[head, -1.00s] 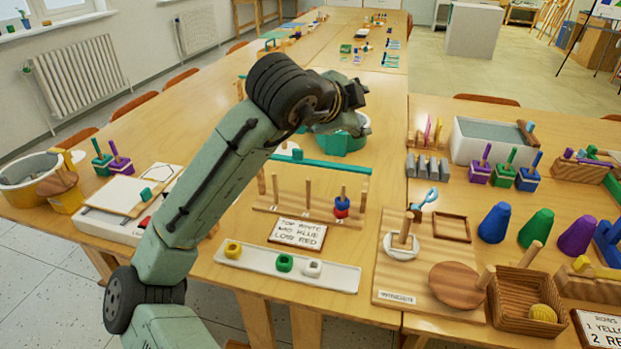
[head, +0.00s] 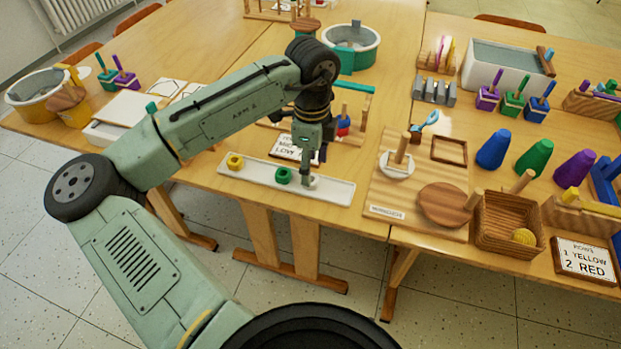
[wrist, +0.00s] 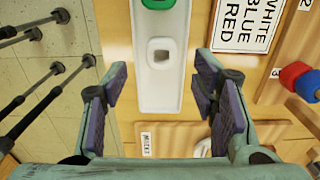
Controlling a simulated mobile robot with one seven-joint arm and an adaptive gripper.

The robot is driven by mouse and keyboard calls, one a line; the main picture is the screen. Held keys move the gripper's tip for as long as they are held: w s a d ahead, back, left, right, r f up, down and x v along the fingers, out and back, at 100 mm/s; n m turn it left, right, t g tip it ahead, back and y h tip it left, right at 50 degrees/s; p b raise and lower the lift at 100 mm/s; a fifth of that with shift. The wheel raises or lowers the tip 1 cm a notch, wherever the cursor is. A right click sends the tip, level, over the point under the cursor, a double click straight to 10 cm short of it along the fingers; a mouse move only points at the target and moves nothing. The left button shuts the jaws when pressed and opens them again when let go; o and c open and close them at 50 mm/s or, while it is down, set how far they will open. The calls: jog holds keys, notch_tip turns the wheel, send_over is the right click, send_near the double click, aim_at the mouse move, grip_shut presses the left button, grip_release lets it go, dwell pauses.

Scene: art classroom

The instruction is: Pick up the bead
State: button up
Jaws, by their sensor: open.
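A white bead (head: 309,182) sits near the right end of a long white tray (head: 338,194). In the wrist view the white bead (wrist: 160,54) lies in the tray between and a little beyond my fingers. A green bead (head: 283,175) is in the tray's middle and a yellow bead (head: 235,162) at its left end. My gripper (head: 308,162) points down just above the white bead, partly covering it. In the wrist view my gripper (wrist: 162,76) is open and empty, with one finger on each side of the tray.
A peg stand behind the tray carries a blue and a red bead (wrist: 293,74) on one peg. A card (wrist: 240,20) reads white, blue, red. A wooden board (head: 380,205) with a peg and disc stands close right. The table's front edge is near.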

aim_at(312, 175)
jog(key=shift+d+f+p, duration=0.1)
jog(key=shift+f+p, duration=0.35)
jog(key=shift+f, duration=1.55)
jog(key=shift+c, duration=0.3)
jog(key=c, duration=0.8)
